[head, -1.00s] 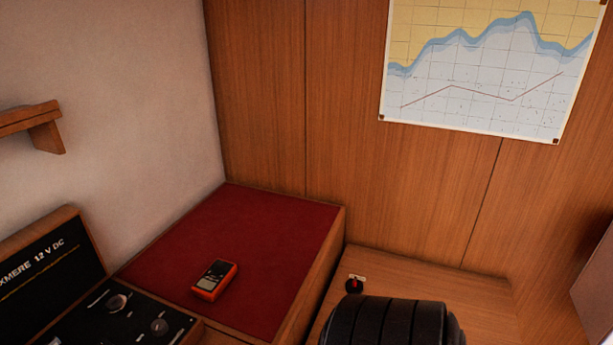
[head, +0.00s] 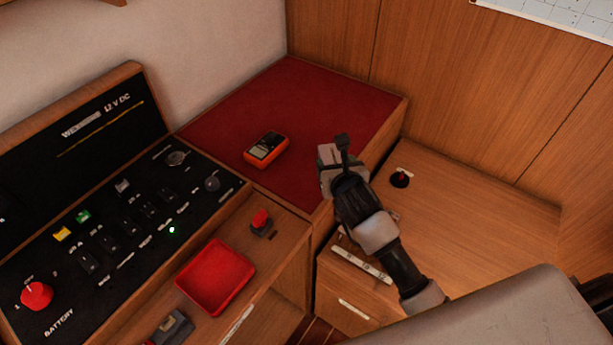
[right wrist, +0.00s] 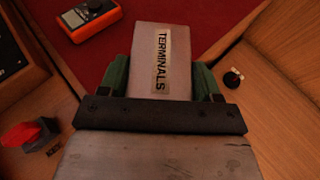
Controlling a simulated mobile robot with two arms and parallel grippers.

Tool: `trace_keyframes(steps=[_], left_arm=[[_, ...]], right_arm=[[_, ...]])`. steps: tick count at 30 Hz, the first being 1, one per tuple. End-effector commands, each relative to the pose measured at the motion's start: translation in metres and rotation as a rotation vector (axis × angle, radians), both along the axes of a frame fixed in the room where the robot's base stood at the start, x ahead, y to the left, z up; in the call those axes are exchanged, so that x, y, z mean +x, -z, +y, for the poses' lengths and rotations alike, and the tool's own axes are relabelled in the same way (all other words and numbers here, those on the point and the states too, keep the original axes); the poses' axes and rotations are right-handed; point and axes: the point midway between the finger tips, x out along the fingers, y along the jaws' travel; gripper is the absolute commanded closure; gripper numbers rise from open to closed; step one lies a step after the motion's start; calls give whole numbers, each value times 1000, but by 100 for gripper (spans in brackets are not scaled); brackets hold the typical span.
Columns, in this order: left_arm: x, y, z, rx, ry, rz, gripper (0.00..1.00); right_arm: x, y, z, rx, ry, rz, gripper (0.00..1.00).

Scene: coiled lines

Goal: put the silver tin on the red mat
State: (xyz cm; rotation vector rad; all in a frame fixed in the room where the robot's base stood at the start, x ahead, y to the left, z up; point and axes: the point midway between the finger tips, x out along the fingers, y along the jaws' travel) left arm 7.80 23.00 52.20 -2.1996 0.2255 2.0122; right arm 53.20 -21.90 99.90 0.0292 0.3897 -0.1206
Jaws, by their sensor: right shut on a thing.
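The silver tin (right wrist: 160,65), labelled TERMINALS, is between the green-padded fingers of my right gripper (head: 338,160), which is shut on it. In the head view the tin (head: 326,154) shows only in part, with the gripper in front of it. The red mat (head: 320,100) covers the raised wooden top in the corner. The tin appears in front of the mat's right near part; I cannot tell how high it is above the mat. My left gripper is not in view.
An orange meter (head: 266,149) lies on the mat, left of the tin. A black switch panel (head: 130,220) stands to the left. A red tray (head: 216,276) and a red-topped switch (head: 261,220) are on the lower wood. A black knob (head: 400,178) sits on the right counter.

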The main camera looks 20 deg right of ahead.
Motion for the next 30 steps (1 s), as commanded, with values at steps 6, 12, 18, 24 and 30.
trace_keyframes(steps=[6,12,18,24,30], left_arm=[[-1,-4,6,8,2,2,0],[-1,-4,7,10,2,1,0],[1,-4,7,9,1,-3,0],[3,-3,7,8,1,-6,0],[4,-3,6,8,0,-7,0]], right_arm=[[38,28,35,0,-1,1,64],[57,45,53,-3,-1,-1,64],[60,62,56,-2,-1,3,64],[60,86,56,-3,-1,0,64],[60,87,56,-3,-1,-2,64]])
